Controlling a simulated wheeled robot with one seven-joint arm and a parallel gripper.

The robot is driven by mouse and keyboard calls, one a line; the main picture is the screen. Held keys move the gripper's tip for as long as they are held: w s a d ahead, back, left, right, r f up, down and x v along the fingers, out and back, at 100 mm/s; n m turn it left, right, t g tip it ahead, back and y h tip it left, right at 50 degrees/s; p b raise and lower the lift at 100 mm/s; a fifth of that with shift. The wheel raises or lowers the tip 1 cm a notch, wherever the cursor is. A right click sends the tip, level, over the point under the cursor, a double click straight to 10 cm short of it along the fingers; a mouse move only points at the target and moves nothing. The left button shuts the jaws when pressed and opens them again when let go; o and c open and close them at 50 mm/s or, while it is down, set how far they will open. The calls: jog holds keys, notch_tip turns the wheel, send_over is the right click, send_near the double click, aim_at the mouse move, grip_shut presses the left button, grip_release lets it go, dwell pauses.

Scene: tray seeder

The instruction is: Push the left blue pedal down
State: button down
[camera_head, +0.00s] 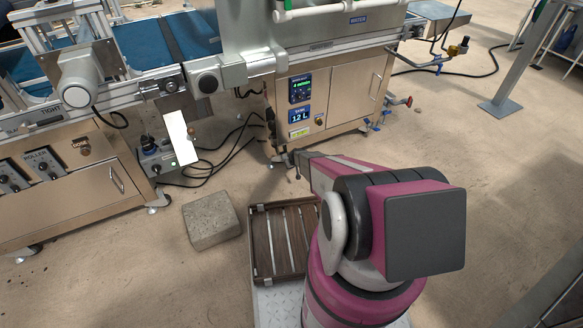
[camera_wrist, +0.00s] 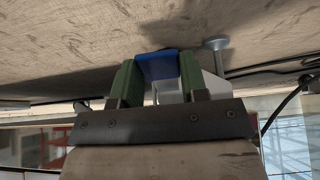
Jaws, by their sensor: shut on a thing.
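In the wrist view, a blue pedal (camera_wrist: 157,66) sits between the two green fingers of my gripper (camera_wrist: 160,76). Both fingers appear to touch its sides, and the jaws are shut on it. A pale grey part shows just behind the blue piece. In the head view, my arm reaches forward to the foot of the steel cabinet, and the end of my gripper (camera_head: 291,157) is small and partly hidden there. The held pedal cannot be made out in that view. Small blue parts (camera_head: 374,126) show low by the cabinet's right end, apart from my gripper.
The steel cabinet (camera_head: 340,95) with a display stands in front of my gripper. A grey stone block (camera_head: 211,219) and a slatted wooden crate (camera_head: 256,262) are on the near floor. Black cables (camera_head: 215,158) lie left of the cabinet. The floor at right is largely clear.

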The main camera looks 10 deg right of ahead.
jog(key=shift+f, duration=0.15)
dwell(0.4)
jog(key=c, duration=0.6)
grip_release()
jog(key=shift+c, duration=0.2)
jog(key=v, duration=1)
jog(key=shift+s+r, duration=0.3)
jog(key=shift+d, duration=0.15)
